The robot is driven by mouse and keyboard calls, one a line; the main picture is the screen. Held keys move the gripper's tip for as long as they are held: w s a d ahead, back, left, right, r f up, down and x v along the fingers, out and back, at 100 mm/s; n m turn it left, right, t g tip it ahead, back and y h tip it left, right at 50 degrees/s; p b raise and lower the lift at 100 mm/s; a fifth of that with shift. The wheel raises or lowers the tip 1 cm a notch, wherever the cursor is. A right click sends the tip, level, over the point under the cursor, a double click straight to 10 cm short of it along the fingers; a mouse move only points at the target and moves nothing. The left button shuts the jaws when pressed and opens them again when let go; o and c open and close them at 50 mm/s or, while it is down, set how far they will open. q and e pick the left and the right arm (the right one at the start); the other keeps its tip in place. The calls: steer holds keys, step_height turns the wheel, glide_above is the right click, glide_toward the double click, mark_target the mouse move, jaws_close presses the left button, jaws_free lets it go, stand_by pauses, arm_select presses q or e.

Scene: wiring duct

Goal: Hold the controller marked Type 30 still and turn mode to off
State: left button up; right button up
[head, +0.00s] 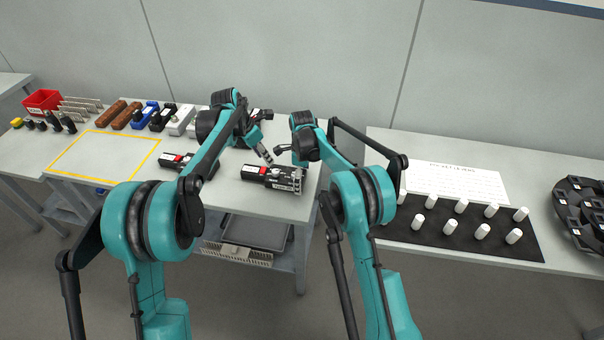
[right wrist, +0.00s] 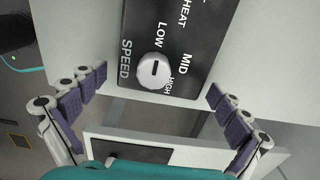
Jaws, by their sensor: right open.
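A dark controller (head: 262,176) with a red and white marking lies near the table's right edge; its type marking is too small to read. My right gripper (head: 298,180) is open at its right end. In the right wrist view the controller's dark face (right wrist: 185,45) shows a white SPEED knob (right wrist: 154,70) with LOW, MID and HIGH, and part of the word HEAT; no mode knob shows. The right fingers (right wrist: 155,115) are spread wide, apart from the knob. My left gripper (head: 265,155) is just above and behind the controller; its jaw state is too small to tell.
A second dark controller (head: 172,160) lies to the left, partly behind my left arm. A yellow outlined area (head: 85,163) is empty. Blocks (head: 150,112) and a red bin (head: 43,99) line the back left. The right table holds a black mat (head: 460,238) with white cylinders.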

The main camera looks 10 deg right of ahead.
steer(key=shift+c, duration=0.3)
steer(key=c, duration=1.4)
